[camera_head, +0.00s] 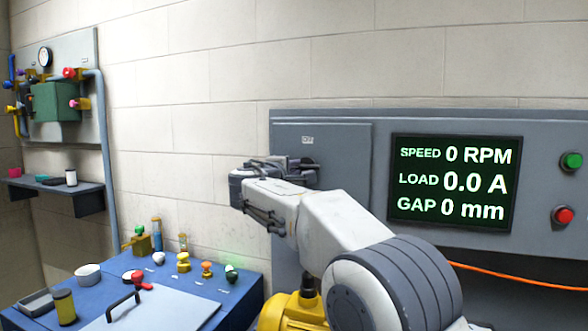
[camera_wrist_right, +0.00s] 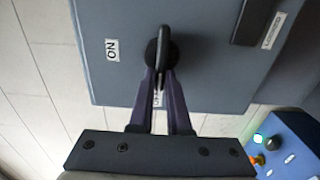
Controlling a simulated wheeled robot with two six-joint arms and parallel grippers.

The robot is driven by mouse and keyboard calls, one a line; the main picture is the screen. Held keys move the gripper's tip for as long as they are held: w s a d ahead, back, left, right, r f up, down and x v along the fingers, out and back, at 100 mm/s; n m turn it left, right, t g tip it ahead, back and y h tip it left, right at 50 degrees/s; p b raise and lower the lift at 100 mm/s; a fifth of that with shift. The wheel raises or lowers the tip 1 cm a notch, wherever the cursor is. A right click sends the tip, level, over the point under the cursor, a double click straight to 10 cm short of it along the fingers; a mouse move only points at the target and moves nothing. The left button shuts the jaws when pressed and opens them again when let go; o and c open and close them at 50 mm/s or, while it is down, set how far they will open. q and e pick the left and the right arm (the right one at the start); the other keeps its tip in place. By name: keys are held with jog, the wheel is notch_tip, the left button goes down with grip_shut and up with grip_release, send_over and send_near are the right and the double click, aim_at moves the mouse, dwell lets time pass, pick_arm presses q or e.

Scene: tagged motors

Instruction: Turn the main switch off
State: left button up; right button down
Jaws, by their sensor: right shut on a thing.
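The main switch is a dark rotary handle (camera_wrist_right: 163,45) on the grey cabinet door (camera_wrist_right: 105,20) in the right wrist view. A white ON label (camera_wrist_right: 111,49) is left of the handle in that view. Another label shows partly between my fingers, too covered to read. My right gripper (camera_wrist_right: 160,76) is shut on the handle, one finger on each side of its lower end. In the head view my right gripper (camera_head: 305,168) is at the cabinet front, below a small white label (camera_head: 307,140), and hides the handle. My left gripper is not in view.
A screen (camera_head: 453,181) reads speed 0 RPM, load 0.0 A, gap 0 mm. Green (camera_head: 571,161) and red (camera_head: 562,215) buttons are to its right. A blue bench (camera_head: 225,290) with several knobs stands at lower left; a yellow motor (camera_head: 290,312) is beside my arm.

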jog(key=shift+a+f, duration=0.1)
dwell(0.3)
jog(key=c, duration=0.9)
grip_release()
jog(key=shift+s, duration=0.1)
jog(key=b+v, duration=0.4)
jog(key=v, duration=0.6)
jog(key=shift+s, duration=0.15)
